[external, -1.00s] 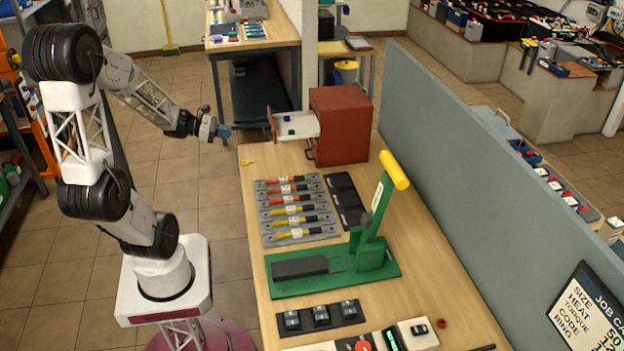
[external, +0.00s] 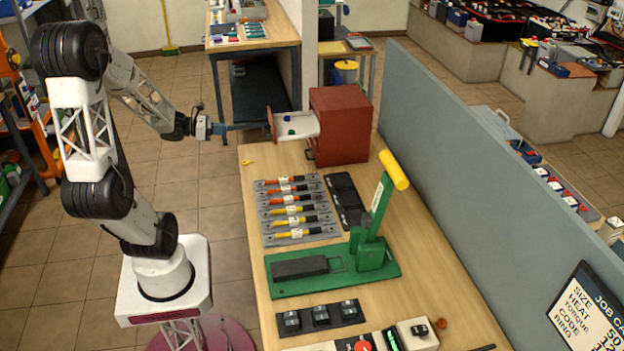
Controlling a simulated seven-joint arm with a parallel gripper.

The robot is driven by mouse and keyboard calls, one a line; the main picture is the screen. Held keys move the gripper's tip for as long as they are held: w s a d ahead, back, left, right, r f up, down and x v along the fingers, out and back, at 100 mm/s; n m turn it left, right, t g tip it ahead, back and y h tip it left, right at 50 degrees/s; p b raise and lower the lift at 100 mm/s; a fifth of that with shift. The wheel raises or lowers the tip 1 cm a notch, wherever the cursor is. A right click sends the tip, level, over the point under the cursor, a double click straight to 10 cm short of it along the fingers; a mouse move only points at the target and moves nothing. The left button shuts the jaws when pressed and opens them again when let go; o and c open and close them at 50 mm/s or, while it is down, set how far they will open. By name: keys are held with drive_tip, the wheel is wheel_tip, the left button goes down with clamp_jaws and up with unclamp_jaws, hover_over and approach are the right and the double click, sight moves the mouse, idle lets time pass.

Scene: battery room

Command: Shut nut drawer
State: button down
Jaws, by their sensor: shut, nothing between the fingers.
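The nut drawer (external: 297,124) is a pale tray with a red-brown front, pulled out to the left from a red-brown cabinet (external: 340,128) at the far end of the workbench. A blue and a green small piece lie inside the drawer. My gripper (external: 264,125) is shut and empty. It points right, with its tips at or very near the drawer's front; I cannot tell whether they touch it.
The workbench (external: 258,205) holds a rack of cables (external: 297,210), a green lever press (external: 330,270) and dark trays (external: 346,200). A grey partition (external: 470,190) runs along the bench's right side.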

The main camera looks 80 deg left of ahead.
sight(301, 133)
drive_tip(key=x, duration=1.3)
drive_tip(key=shift+w, duration=0.25)
idle(0.4)
drive_tip(key=shift+w, duration=0.1)
idle(0.4)
drive_tip(key=r+x, duration=0.1)
drive_tip(key=x, duration=0.4)
drive_tip(key=r+x, duration=0.1)
drive_tip(key=x, duration=0.4)
drive_tip(key=r+x, duration=0.1)
drive_tip(key=x, duration=0.4)
drive_tip(key=shift+w+d+r, duration=0.1)
drive_tip(key=shift+w+r, duration=0.05)
drive_tip(key=shift+w, duration=0.55)
drive_tip(key=shift+w+r, duration=0.15)
drive_tip(key=shift+w, duration=0.35)
drive_tip(key=shift+w, duration=0.1)
drive_tip(key=v, duration=1.4)
drive_tip(key=shift+s, duration=0.35)
